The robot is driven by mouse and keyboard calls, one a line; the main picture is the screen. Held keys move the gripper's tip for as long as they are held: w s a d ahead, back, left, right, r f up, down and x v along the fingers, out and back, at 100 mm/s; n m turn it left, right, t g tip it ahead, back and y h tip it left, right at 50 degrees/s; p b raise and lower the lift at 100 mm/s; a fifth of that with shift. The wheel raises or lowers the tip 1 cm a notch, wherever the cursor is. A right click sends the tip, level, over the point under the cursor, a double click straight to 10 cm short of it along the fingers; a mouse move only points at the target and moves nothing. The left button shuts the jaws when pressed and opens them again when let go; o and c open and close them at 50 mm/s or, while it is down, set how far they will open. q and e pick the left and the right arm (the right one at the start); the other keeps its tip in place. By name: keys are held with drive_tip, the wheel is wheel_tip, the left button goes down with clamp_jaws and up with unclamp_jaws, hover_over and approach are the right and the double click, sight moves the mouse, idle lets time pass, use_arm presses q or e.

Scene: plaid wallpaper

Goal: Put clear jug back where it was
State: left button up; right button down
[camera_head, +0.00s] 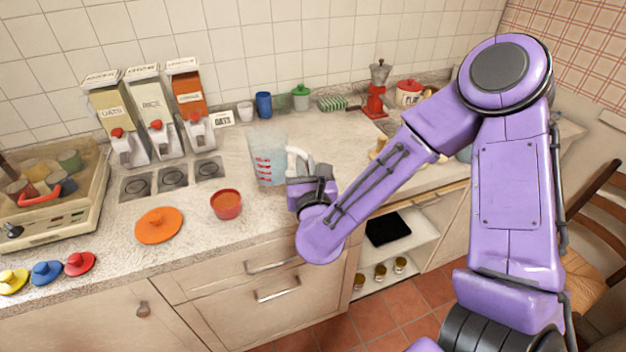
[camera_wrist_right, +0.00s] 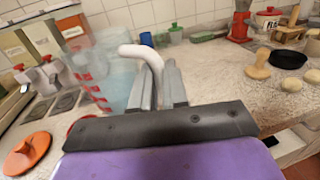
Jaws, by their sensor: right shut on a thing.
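The clear jug (camera_head: 267,160) has red markings and a white handle. It is upright at the middle of the counter in the head view, near the orange-red bowl. My right gripper (camera_head: 310,180) is shut on the jug's white handle (camera_head: 297,158). In the right wrist view the clear jug (camera_wrist_right: 100,75) is left of the fingers, and the handle (camera_wrist_right: 142,52) rises between the fingers of my right gripper (camera_wrist_right: 158,85). I cannot tell whether the jug's base touches the counter. My left gripper is not in view.
An orange-red bowl (camera_head: 226,204) and an orange lid (camera_head: 159,225) lie left of the jug. Three dispensers (camera_head: 155,115) stand behind at the left. Blue and white cups and a green-lidded jar (camera_head: 300,97) line the back wall. Counter right of the jug (camera_head: 345,140) is mostly clear.

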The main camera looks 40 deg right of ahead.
drive_tip(key=w+d+f+p, duration=0.1)
drive_tip(key=w+d+f, duration=0.1)
drive_tip(key=w+d+f+p, duration=0.1)
drive_tip(key=w+d+f, duration=0.1)
drive_tip(key=f, duration=0.1)
drive_tip(key=w+d+f, duration=0.1)
drive_tip(key=d+f, duration=0.1)
drive_tip(key=f, duration=0.1)
drive_tip(key=shift+w+d+p, duration=0.35)
drive_tip(key=shift+w+p, duration=0.05)
wheel_tip(320, 180, down, 2)
drive_tip(key=shift+s+f, duration=0.1)
drive_tip(key=shift+f, duration=0.2)
drive_tip(key=shift+f, duration=0.1)
drive_tip(key=c, duration=1.1)
unclamp_jaws()
drive_tip(key=shift+a, duration=0.1)
drive_tip(key=shift+c, duration=0.2)
